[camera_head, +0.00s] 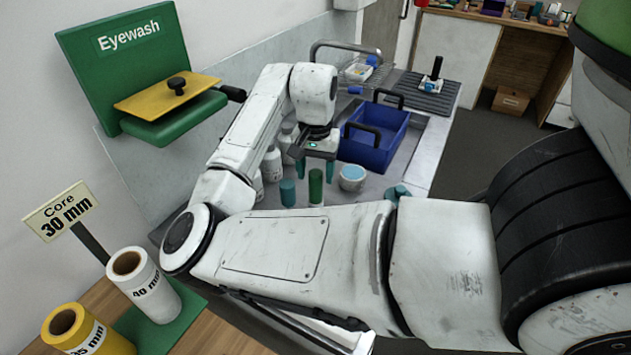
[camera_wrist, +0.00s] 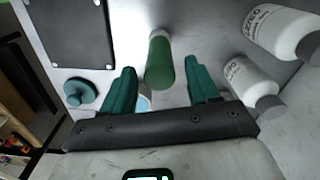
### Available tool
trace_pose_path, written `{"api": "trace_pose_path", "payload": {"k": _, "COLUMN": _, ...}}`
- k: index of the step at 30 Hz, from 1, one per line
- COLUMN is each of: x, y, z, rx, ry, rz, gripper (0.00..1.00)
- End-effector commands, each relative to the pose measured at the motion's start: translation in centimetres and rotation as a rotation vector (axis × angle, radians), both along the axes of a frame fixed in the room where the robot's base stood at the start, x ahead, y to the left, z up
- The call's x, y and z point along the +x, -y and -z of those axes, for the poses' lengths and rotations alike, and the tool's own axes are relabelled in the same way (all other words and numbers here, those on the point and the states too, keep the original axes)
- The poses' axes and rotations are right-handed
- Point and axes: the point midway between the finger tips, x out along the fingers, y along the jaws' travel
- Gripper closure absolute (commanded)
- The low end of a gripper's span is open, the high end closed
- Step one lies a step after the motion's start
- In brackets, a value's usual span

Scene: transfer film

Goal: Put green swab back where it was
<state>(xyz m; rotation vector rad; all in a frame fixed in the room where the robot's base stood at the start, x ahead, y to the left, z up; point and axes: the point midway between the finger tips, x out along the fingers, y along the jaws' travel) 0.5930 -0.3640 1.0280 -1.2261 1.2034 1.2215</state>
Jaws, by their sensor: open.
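The green swab (camera_head: 316,187) is a green cylinder with a pale lower end, standing upright on the grey counter. It also shows in the wrist view (camera_wrist: 160,62), between the lines of my two fingers. My gripper (camera_head: 315,168) is open with teal fingers, pointing down at the swab's top. In the wrist view my gripper (camera_wrist: 161,68) has a gap on each side of the swab, and nothing is held. I cannot tell how far the fingertips reach down beside it.
A teal cylinder (camera_head: 288,193) stands left of the swab, and a white bowl with blue content (camera_head: 352,177) stands right. White bottles (camera_wrist: 250,82) stand close by. A blue crate (camera_head: 372,140) is behind. A teal knob-shaped thing (camera_head: 398,192) is at the right.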

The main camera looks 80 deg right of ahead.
Motion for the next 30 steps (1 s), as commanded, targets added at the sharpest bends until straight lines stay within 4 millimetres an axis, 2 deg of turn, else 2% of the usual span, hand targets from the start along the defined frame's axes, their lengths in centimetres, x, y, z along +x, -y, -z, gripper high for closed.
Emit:
{"api": "trace_pose_path", "payload": {"k": 6, "x": 0.0, "y": 0.1, "z": -4.5, "rx": -0.002, "ry": 0.002, "rz": 0.003, "gripper": 0.4}}
{"api": "trace_pose_path", "payload": {"k": 12, "x": 0.1, "y": 0.0, "z": -7.5, "rx": 0.0, "ry": 0.003, "rz": 0.002, "gripper": 0.4}}
{"api": "trace_pose_path", "payload": {"k": 18, "x": 0.0, "y": 0.0, "z": -8.4, "rx": 0.0, "ry": 0.0, "rz": 0.0, "gripper": 0.4}}
{"api": "trace_pose_path", "payload": {"k": 30, "x": 0.0, "y": 0.0, "z": -8.4, "rx": 0.0, "ry": 0.0, "rz": 0.001, "gripper": 0.4}}
